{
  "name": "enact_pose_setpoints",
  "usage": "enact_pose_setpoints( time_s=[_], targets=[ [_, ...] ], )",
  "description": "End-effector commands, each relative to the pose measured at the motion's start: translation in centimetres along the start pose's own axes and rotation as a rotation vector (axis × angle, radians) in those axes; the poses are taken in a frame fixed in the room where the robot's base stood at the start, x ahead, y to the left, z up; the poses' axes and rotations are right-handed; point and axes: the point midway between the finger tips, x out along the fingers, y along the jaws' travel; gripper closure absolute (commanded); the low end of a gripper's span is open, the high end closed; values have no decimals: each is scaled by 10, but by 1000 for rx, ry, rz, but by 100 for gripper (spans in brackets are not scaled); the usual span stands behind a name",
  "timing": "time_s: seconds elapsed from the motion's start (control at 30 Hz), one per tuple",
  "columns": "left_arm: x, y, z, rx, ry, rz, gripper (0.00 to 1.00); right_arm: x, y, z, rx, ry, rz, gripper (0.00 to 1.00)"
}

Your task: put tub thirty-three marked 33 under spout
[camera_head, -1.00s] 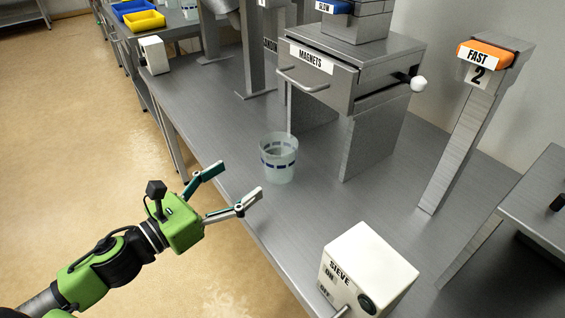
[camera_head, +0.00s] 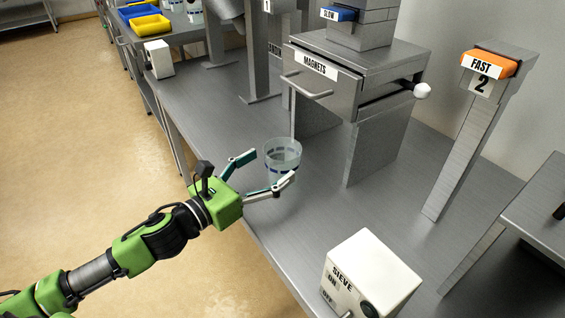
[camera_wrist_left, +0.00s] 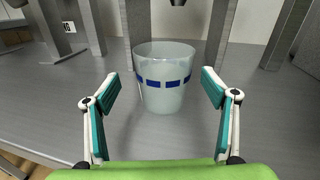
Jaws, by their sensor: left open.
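A clear tub (camera_head: 283,155) with a band of dark blue marks stands upright on the steel bench. It also shows in the left wrist view (camera_wrist_left: 164,75), between and just beyond the fingertips. No number can be read on it. My left gripper (camera_head: 267,172) is open, its two fingers reaching to either side of the tub; in the left wrist view the gripper (camera_wrist_left: 158,88) shows a gap on each side. A dark spout-like tip (camera_wrist_left: 178,3) shows at the top edge of the left wrist view, beyond the tub. My right gripper is not in view.
A magnets drawer unit (camera_head: 318,68) stands on legs behind the tub. A white sieve switch box (camera_head: 368,272) sits at the front right. A post with an orange fast lever (camera_head: 489,64) stands at right. Yellow (camera_head: 150,24) and blue (camera_head: 136,11) trays lie far left.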

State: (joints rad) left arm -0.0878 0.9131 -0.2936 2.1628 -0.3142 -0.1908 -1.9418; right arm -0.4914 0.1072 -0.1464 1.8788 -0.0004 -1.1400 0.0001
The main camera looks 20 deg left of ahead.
Motion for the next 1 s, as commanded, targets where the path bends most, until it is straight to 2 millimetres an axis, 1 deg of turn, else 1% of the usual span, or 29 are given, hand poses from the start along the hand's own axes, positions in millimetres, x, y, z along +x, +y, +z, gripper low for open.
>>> enact_pose_setpoints(
  time_s=[0.13,0.27,0.4,0.53,0.73,0.77,0.8,0.87,0.9,0.97,1.0],
  targets=[
    [15,-4,3,0,-4,-2,22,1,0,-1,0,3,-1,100],
    [32,-7,3,-1,-4,-1,22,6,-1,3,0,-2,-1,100],
    [45,-6,2,-1,-3,0,22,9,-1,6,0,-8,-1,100],
    [49,-7,1,0,-1,-1,22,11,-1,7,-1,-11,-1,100],
    [49,-7,1,0,0,-1,22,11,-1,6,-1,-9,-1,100],
    [49,-7,1,0,0,-1,28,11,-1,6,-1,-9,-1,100],
    [49,-7,1,0,0,-1,38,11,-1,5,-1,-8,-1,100],
    [49,-7,1,0,0,-1,54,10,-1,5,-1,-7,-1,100],
    [49,-7,1,0,0,-1,63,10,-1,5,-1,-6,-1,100],
    [49,-7,1,0,0,-1,63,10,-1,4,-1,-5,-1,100],
    [49,-7,1,0,-1,-1,66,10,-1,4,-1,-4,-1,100]
  ],
)
